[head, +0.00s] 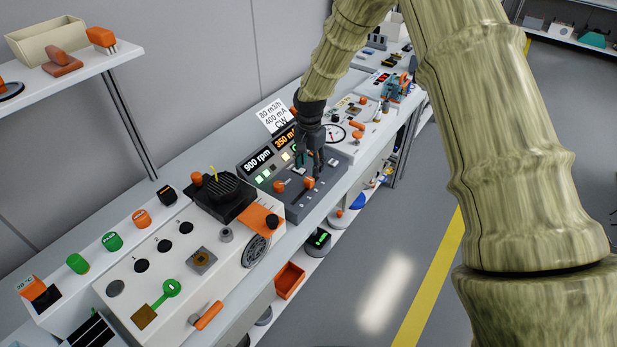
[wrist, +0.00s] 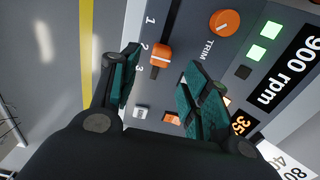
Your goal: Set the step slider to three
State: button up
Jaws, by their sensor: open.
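The step slider has an orange knob (wrist: 161,54) in a dark slot, with 1, 2 and 3 printed beside it. In the wrist view the knob stands level with about the 2. In the head view the slider knob (head: 309,183) is on the dark grey panel (head: 299,210), just below my gripper (head: 317,165). My gripper (wrist: 162,60) is open, with one teal-padded finger to each side of the knob in the wrist view. I cannot tell whether either finger touches it.
An orange TRIM dial (wrist: 224,22) is near the slider. Small switches (wrist: 172,118) sit close to the fingers. Displays reading 900 rpm (head: 257,160) and a paper card (head: 273,115) stand behind. A white control box (head: 180,250) is to the left. The floor on the right is clear.

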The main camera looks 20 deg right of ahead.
aim_at(309, 179)
jog(key=shift+a+f+p, duration=0.1)
jog(key=shift+f+p, duration=0.85)
jog(key=shift+f, duration=2.55)
grip_shut()
